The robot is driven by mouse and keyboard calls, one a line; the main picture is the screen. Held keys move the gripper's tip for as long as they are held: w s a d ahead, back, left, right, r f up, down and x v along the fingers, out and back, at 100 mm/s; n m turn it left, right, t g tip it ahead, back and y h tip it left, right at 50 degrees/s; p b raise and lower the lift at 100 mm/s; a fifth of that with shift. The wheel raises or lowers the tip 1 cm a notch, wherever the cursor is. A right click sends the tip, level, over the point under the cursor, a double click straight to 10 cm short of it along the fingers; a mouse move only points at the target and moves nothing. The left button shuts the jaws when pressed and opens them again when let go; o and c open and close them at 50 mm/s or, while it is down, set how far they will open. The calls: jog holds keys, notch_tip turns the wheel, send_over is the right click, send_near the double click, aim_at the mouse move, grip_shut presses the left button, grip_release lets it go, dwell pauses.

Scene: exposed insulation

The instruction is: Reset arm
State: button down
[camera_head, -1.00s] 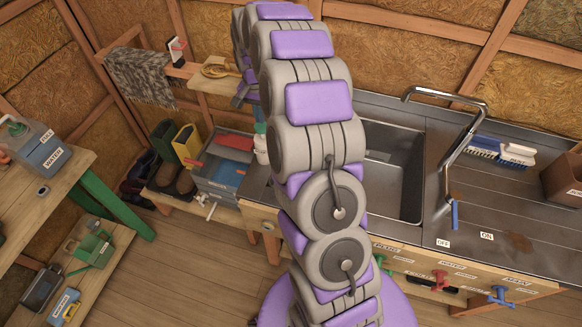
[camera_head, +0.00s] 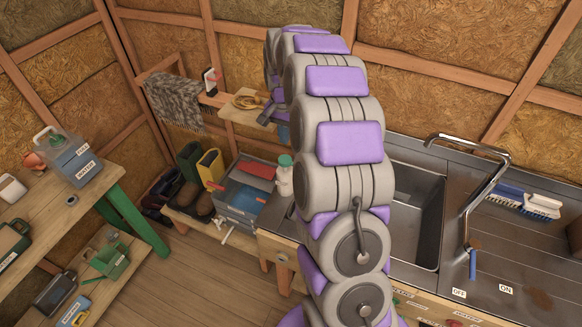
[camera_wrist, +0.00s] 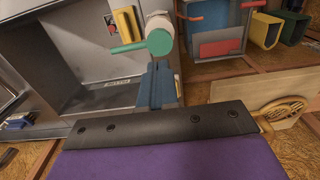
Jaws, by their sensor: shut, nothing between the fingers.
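My arm rises through the middle of the head view and bends away towards the back wall. My gripper is mostly hidden behind it there, with a dark part showing near the small wall shelf. In the wrist view, the blue fingers of my gripper (camera_wrist: 156,84) are together with nothing between them. Beyond them is a white bottle with a green cap (camera_wrist: 160,42); I cannot tell the exact gap. The bottle also shows in the head view (camera_head: 284,178), beside the sink and left of my arm.
The sink (camera_head: 418,222) and tap (camera_head: 476,165) are right of my arm, with a brush (camera_head: 525,201) beyond. A wooden table (camera_head: 95,195) is at far left; open floor lies between.

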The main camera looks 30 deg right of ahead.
jog(key=s+a+r+n, duration=0.35)
jog(key=s+a, duration=0.25)
jog(key=s, duration=0.2)
jog(key=s+a+r+n, duration=0.2)
jog(key=s+a+r, duration=0.2)
jog(key=s+a, duration=0.3)
jog(key=s+a+n+g, duration=0.1)
jog(key=s+n, duration=0.1)
jog(key=s, duration=1)
jog(key=s+a+f+n, duration=0.1)
jog(key=s+a+n, duration=0.1)
jog(key=s, duration=1.1)
jog(key=shift+a+n+g, duration=0.25)
jog(key=shift+n+g, duration=0.15)
jog(key=shift+n, duration=0.05)
